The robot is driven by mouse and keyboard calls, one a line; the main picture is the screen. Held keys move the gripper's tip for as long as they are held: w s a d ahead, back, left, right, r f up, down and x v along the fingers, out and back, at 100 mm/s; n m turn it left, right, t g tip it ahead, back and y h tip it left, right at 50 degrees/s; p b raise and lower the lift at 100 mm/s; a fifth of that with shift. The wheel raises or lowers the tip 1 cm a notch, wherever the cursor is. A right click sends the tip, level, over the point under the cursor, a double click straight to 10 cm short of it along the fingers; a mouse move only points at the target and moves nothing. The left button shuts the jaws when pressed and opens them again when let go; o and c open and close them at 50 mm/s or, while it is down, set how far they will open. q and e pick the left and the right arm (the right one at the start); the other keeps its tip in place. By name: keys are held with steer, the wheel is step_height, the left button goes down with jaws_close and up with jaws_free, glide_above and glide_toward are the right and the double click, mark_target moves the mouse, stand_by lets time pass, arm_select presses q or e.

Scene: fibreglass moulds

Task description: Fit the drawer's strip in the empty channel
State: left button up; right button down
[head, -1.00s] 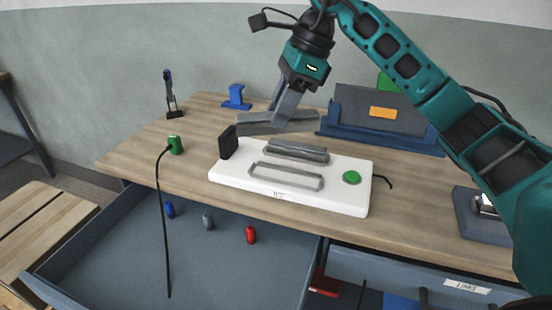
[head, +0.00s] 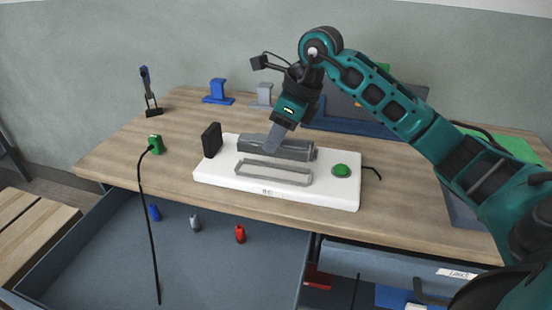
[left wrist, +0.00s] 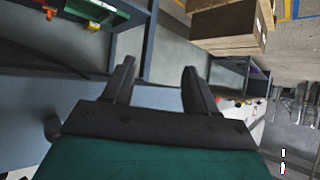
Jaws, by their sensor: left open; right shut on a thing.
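My right gripper (head: 268,146) is shut on a grey strip (head: 262,146), low over the back part of the white board (head: 215,180). The strip lies along the board's length and overlaps the grey bar behind it, so I cannot tell whether the two touch. In front of it, the outlined channel (head: 273,182) on the board looks empty. The open drawer (head: 215,270) below the table edge shows no strip inside. My left gripper (left wrist: 158,68) is open and empty in the left wrist view, and out of the head view.
A black block (head: 211,140) stands at the board's left end and a green button (head: 341,170) at its right. A green piece with a black cable (head: 155,145) is at the table's left edge. Small blue, grey and red (head: 240,235) pieces lie in the drawer.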

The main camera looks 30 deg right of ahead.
mark_target(276, 156)
steer(key=shift+f, duration=2.7)
steer(key=c, duration=0.8)
jaws_free()
steer(key=v, duration=1.2)
